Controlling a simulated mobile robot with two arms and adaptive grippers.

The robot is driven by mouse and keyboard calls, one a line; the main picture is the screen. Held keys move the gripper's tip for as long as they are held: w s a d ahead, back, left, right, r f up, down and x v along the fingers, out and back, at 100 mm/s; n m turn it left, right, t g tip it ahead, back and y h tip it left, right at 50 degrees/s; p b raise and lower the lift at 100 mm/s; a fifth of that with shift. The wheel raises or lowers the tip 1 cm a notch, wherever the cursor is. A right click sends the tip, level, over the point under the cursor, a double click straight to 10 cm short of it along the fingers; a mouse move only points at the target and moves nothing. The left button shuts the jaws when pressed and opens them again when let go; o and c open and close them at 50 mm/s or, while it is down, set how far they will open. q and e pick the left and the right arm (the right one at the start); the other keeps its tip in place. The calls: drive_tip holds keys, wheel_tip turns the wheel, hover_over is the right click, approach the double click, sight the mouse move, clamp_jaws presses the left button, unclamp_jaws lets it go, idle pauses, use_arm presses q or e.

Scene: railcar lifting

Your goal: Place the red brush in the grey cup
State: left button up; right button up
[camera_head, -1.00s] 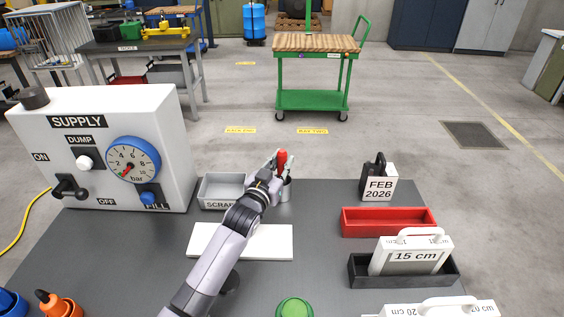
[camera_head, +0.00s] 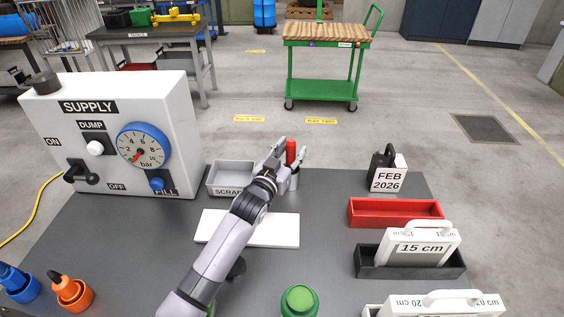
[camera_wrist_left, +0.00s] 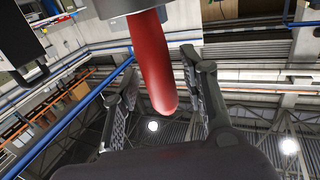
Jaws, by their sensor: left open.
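The red brush (camera_head: 291,149) stands upright, its red handle up, in the grey cup (camera_head: 294,182) at the back of the table. The cup is mostly hidden behind my left gripper. My left gripper (camera_head: 291,153) is open, with its fingers on either side of the red handle. In the left wrist view the red handle (camera_wrist_left: 155,65) hangs between the spread fingers (camera_wrist_left: 165,95), with gaps on both sides. The brush's lower end is hidden. My right gripper is not in view.
The grey SCRAP tray (camera_head: 230,175) is just left of the gripper, with a white plate (camera_head: 275,230) in front. The SUPPLY box (camera_head: 75,130) stands at the left. A red tray (camera_head: 395,213) and black holder (camera_head: 425,270) are at the right.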

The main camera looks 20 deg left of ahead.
use_arm(q)
drive_tip(key=s+a+p, duration=0.1)
drive_tip(key=s+p, duration=0.4)
drive_tip(key=s, duration=0.6)
drive_tip(key=shift+s+a+p, duration=0.2)
drive_tip(key=shift+s+p, duration=0.1)
drive_tip(key=shift+s, duration=0.1)
drive_tip(key=shift+f, duration=0.1)
